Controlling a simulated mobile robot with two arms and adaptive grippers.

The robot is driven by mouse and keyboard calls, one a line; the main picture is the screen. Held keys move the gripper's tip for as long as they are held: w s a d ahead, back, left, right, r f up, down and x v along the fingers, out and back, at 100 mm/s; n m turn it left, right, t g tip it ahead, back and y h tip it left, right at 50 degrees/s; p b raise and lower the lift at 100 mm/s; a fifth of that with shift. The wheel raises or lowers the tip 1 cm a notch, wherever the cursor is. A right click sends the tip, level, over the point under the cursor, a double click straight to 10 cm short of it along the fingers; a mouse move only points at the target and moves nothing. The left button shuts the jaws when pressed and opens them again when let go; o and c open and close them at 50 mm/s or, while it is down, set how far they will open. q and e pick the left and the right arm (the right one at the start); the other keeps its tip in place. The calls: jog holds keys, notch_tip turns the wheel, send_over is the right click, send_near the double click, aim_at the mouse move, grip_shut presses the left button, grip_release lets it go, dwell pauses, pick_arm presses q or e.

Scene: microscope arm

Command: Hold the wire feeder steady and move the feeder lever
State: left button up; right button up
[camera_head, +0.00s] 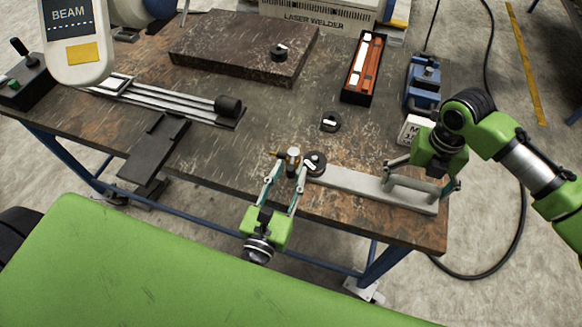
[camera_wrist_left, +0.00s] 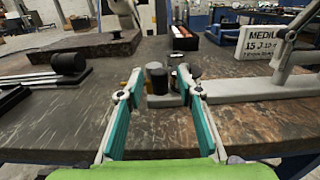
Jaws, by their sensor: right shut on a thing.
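The wire feeder (camera_head: 355,182) is a long pale grey bar along the table's front right edge. Its left end carries a black round part (camera_head: 316,161) and a small upright cylinder (camera_head: 293,154) with a brownish-orange tip, perhaps the lever. My right gripper (camera_head: 421,180) is shut on the raised grey handle at the feeder's right end. My left gripper (camera_head: 281,176) is in front of the left end, its fingers apart. In the left wrist view the feeder's bar (camera_wrist_left: 255,87) runs right, and a dark cylinder (camera_wrist_left: 159,82) stands between the teal fingertips (camera_wrist_left: 160,80). Whether they touch it, I cannot tell.
A small black disc (camera_head: 330,121) lies loose behind the feeder. A white labelled block (camera_head: 414,129) and a blue device (camera_head: 423,82) stand at the right. A dark plate (camera_head: 245,46), a red tray (camera_head: 364,66) and a railed fixture (camera_head: 165,100) occupy the back and left.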

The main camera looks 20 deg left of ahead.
pick_arm(q)
jog(key=shift+w, duration=0.95)
pick_arm(e)
jog(key=shift+r, duration=0.1)
pick_arm(q)
jog(key=shift+c, duration=0.5)
